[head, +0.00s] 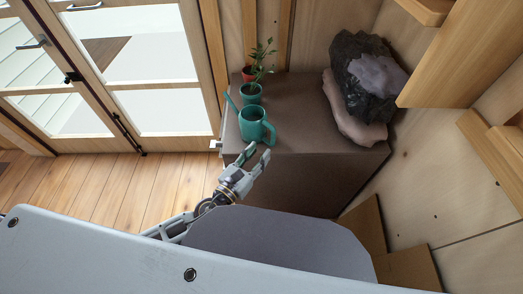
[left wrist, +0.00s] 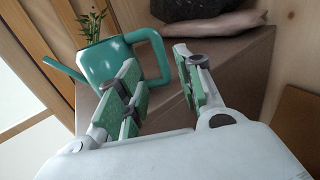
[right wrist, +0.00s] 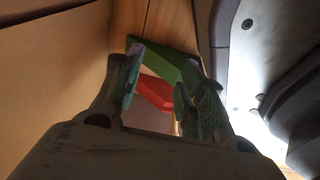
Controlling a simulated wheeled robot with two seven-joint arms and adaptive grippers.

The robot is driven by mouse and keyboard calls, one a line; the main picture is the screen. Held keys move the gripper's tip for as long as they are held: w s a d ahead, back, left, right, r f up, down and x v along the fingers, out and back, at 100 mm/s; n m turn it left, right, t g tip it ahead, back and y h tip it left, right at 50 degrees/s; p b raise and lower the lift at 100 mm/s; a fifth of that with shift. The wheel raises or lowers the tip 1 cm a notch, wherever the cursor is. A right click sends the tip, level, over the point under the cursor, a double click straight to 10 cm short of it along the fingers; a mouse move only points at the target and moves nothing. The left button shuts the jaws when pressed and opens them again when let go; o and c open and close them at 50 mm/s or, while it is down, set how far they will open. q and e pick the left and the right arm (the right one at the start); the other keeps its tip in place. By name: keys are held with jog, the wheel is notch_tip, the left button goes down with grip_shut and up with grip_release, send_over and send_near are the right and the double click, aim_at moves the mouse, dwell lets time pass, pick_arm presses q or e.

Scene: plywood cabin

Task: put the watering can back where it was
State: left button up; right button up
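The green watering can (head: 254,124) stands upright on the brown box-like bench (head: 300,113), near its left front edge. Its spout points left and its handle faces my left gripper. It also shows in the left wrist view (left wrist: 103,62), with the handle beyond the gap between the fingers. My left gripper (head: 258,156) is open and empty, just in front of the handle; I cannot tell whether a finger touches it. My right gripper (right wrist: 157,92) shows only in its wrist view. It is open, with nothing visible held between its fingers.
Behind the can stand a green pot (head: 251,94) and a terracotta pot (head: 248,75) with a plant. Red (right wrist: 156,92) and green (right wrist: 165,62) objects lie beyond my right gripper. The bench's middle is clear.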

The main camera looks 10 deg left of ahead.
pick_arm(q)
jog(key=v, duration=0.2)
jog(key=shift+s+a, duration=0.15)
jog(key=shift+s, duration=0.15)
pick_arm(e)
jog(key=shift+w+a+r, duration=0.3)
jog(key=shift+w, duration=0.3)
jog(key=shift+w+a+r, duration=0.25)
jog(key=shift+w+r, duration=0.05)
jog(key=shift+w, duration=0.25)
jog(key=shift+s+d+f, duration=0.1)
jog(key=shift+s+d, duration=0.05)
jog(key=shift+d, duration=0.1)
jog(key=shift+s+d, duration=0.1)
jog(key=shift+d, duration=0.15)
jog(key=shift+a, duration=0.15)
jog(key=shift+a, duration=0.5)
jog(key=shift+d, duration=0.2)
